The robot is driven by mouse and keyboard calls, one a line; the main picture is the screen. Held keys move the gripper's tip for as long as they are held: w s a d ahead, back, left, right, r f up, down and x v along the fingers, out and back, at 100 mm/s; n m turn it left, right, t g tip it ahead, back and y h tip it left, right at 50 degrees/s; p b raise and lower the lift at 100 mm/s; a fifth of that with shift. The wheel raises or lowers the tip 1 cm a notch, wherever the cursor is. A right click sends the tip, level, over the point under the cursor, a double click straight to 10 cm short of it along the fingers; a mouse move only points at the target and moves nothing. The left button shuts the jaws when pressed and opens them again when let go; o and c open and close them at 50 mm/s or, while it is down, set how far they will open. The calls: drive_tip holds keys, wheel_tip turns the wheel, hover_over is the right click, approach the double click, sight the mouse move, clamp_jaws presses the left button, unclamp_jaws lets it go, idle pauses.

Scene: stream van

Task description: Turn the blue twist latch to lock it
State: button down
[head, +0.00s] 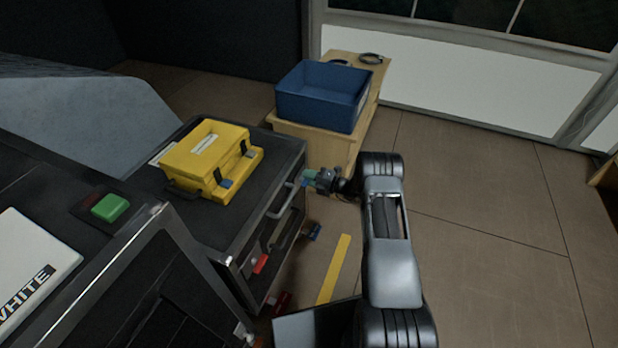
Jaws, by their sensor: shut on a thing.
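My gripper (316,181) is at the front of the dark cabinet, near its upper right corner, beside the grey bar handle (279,207). It is shut on a small blue piece (304,183), which appears to be the blue twist latch. A teal-green patch shows at the same spot. The jaws hide most of the latch, so its turn angle cannot be told. Another dark blue piece (314,231) sticks out lower on the cabinet front.
Red pieces (260,264) stick out of the cabinet front lower down. A blue bin (320,112) stands on a wooden cabinet behind. The floor to the right is clear.

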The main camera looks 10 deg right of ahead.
drive_tip(key=shift+s+f, duration=0.1)
drive_tip(key=shift+f, duration=0.05)
drive_tip(key=c, duration=1.2)
unclamp_jaws()
drive_tip(key=p+v, duration=0.3)
drive_tip(key=v, duration=1.1)
